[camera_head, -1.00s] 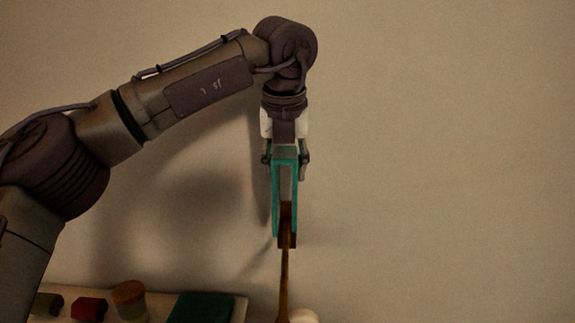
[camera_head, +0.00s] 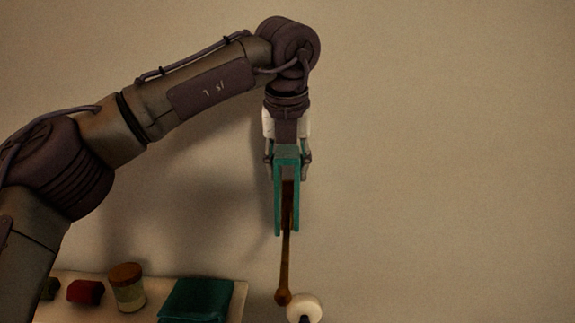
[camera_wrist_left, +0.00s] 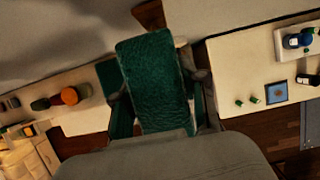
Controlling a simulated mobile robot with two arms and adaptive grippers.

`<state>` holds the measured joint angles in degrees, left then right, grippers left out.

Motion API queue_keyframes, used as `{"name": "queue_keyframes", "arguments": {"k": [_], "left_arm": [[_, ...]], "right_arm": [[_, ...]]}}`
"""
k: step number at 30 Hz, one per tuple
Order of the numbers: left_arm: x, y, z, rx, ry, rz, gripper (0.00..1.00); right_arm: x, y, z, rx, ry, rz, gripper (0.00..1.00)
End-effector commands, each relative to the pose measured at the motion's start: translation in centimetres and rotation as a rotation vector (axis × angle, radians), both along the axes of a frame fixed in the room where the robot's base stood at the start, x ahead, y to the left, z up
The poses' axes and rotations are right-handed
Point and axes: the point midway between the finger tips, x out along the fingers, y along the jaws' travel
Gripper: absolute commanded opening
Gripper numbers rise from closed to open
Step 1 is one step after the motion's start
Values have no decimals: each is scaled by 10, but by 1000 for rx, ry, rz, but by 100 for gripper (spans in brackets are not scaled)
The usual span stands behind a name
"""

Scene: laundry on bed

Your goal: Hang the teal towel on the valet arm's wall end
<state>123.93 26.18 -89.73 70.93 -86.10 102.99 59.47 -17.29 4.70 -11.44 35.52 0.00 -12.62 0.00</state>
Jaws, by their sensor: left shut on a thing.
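The teal towel (camera_head: 279,198) hangs from my left gripper (camera_head: 287,158), which is shut on its top fold. Its two halves hang down on either side of the brown wooden valet arm (camera_head: 285,260), whose upper part shows between them. Whether the fold touches the arm cannot be told. In the left wrist view the towel (camera_wrist_left: 155,75) lies as a broad strip between the fingers of the left gripper (camera_wrist_left: 163,98), hiding most of the valet arm. My right gripper is not in view.
A pale shelf (camera_head: 238,296) at lower left holds a folded dark teal cloth (camera_head: 196,301), a jar (camera_head: 127,288) and a red item (camera_head: 86,292). A white round thing (camera_head: 304,307) is beside the valet arm's lower end. The wall at right is bare.

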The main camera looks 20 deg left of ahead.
Motion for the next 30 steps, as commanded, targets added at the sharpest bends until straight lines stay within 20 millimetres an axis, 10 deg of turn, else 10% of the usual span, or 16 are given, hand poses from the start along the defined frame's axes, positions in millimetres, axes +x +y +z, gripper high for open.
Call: {"name": "queue_keyframes", "arguments": {"k": [30], "left_arm": [[0,0,-86,0,0,0,8]], "right_arm": [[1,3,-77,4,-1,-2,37]]}}
